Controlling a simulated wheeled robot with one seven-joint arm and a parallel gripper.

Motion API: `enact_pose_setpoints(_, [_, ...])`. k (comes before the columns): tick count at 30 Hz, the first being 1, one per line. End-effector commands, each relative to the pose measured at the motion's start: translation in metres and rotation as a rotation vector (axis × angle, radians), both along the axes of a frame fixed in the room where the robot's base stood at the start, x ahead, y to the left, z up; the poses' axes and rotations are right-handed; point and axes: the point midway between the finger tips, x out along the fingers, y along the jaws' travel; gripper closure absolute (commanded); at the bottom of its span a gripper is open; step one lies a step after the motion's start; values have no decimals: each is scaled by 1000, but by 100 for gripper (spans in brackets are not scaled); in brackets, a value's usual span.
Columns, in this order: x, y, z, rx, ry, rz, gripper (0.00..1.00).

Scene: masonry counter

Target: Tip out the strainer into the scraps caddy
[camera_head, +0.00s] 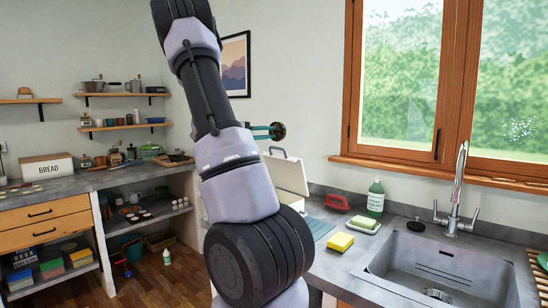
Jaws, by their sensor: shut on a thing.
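My gripper (265,132) is mostly hidden behind my own arm; only teal, finger-like parts show to its right. They are shut on a small dark round thing with a brownish face, which looks like the strainer (279,131). It is held in the air, turned on its side; its contents cannot be made out. Below it on the counter stands a cream box with a raised lid and grey handle, apparently the scraps caddy (290,175). My arm hides the caddy's left part, and its inside does not show.
The counter holds a red-handled brush (337,202), a yellow sponge (340,241), another sponge on a dish (363,222), a green bottle (376,197) and a dark round disc (416,226). The sink (440,268) with its tap (458,190) lies right. A window (430,90) is behind.

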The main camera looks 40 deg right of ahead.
Motion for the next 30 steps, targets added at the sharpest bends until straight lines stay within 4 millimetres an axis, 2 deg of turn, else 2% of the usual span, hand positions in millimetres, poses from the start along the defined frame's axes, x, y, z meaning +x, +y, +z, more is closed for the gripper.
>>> enact_pose_setpoints(6, [-1, -8, 9, 166, 6, -2, 100])
enact_pose_setpoints(11, [1, -26, 12, 305, 21, -3, 100])
enact_pose_setpoints(30, [4, -54, 17, 799, 67, -6, 100])
